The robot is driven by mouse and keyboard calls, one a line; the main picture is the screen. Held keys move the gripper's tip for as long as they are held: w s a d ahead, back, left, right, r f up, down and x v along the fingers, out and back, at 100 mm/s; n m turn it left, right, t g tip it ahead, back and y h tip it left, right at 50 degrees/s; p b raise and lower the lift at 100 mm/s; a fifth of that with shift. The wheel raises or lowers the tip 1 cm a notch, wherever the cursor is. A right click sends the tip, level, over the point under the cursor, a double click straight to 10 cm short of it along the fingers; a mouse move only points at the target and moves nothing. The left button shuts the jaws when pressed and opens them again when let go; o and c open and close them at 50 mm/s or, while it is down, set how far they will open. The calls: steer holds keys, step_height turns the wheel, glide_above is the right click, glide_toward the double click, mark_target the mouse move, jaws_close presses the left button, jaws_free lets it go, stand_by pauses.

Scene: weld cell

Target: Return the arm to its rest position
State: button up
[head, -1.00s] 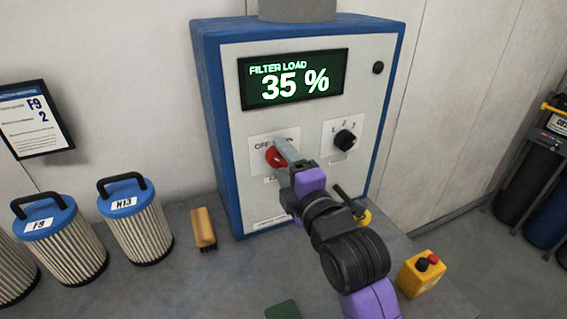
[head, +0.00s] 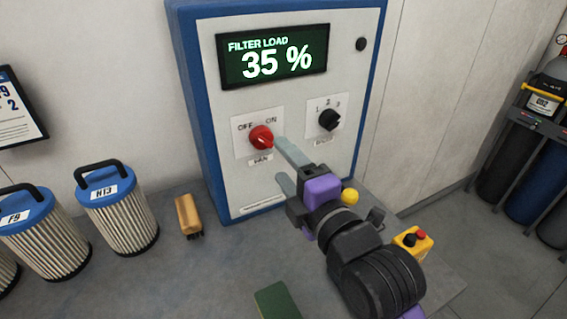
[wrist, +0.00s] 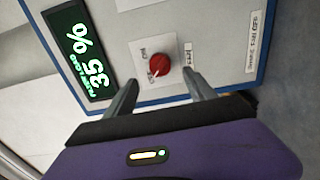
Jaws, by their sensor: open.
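My gripper (head: 281,163) is open and empty, its two grey fingers pointing at the front of the blue and white control cabinet (head: 225,190). The red fan knob (head: 261,138) is just left of the upper fingertip in the head view, apart from it as far as I can tell. In the wrist view the red knob (wrist: 160,65) shows beyond and between the open fingers (wrist: 158,88). My purple and black arm reaches in from the lower right.
The display (head: 272,58) reads FILTER LOAD 35 %. A black three-position knob (head: 329,119) is right of the red one. Blue-topped filters (head: 118,210), a brush (head: 188,216), a green pad (head: 277,302) and a yellow button box (head: 413,242) are on the bench. Gas cylinders (head: 530,185) stand right.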

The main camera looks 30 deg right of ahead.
stand_by(0.3)
steer(key=s+f+m+g, duration=0.1)
steer(key=s+f+m, duration=0.5)
steer(key=s, duration=0.6)
steer(key=s+f+m+g, duration=0.1)
steer(key=s+f+m, duration=0.5)
steer(key=s, duration=0.5)
steer(key=s+f+m+g, duration=0.1)
steer(key=s+f+m, duration=0.5)
steer(key=s, duration=0.6)
steer(key=shift+s+a+f, duration=0.2)
steer(key=shift+s+a, duration=0.05)
steer(key=shift+s, duration=0.05)
